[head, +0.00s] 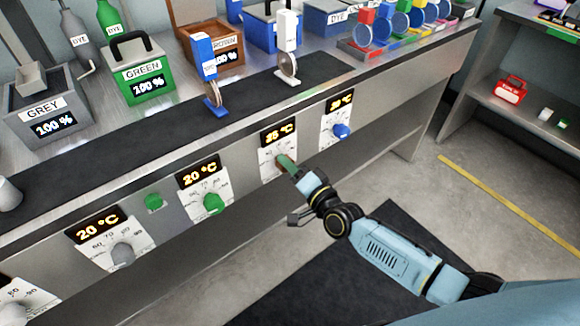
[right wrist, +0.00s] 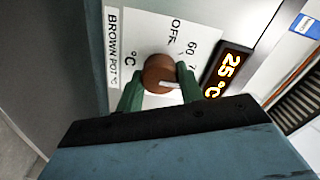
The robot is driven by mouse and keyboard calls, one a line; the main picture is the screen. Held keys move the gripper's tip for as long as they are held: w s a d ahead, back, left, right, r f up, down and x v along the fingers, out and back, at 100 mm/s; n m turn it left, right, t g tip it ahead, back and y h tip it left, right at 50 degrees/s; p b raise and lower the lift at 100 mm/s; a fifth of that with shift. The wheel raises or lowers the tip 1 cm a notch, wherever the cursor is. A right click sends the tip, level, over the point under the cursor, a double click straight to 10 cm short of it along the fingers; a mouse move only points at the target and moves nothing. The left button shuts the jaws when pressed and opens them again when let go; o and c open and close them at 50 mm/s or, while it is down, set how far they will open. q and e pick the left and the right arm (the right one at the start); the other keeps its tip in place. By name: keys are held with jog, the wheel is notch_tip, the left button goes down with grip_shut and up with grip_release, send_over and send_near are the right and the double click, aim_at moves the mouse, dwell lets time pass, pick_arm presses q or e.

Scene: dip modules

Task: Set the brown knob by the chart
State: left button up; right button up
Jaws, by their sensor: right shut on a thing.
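The brown knob (right wrist: 158,72) sits on a white dial plate (right wrist: 150,30) marked "BROWN POT °C" in the right wrist view. My right gripper (right wrist: 160,88) has its green fingers on both sides of the knob, shut on it. The knob's white pointer mark points right, toward the display. The display (right wrist: 229,73) reads 25 °C. In the head view my right gripper (head: 287,163) reaches the panel under the display (head: 279,134), mostly hiding the knob. I see no chart that I can make out. My left gripper is not in view.
Other dials on the front panel have a blue knob (head: 341,131), a green knob (head: 213,203) and a grey knob (head: 122,254). Above stand the grey pot (head: 43,105), green pot (head: 140,75) and brown pot (head: 216,47). A side shelf (head: 530,110) stands at the right.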

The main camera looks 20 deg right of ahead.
jog(key=o, duration=1)
pick_arm(q)
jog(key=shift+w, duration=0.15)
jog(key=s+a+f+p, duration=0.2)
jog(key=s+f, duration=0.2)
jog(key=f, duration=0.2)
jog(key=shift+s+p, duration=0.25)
jog(key=shift+p, duration=0.15)
pick_arm(e)
jog(key=v, duration=1.3)
jog(key=shift+s, duration=0.2)
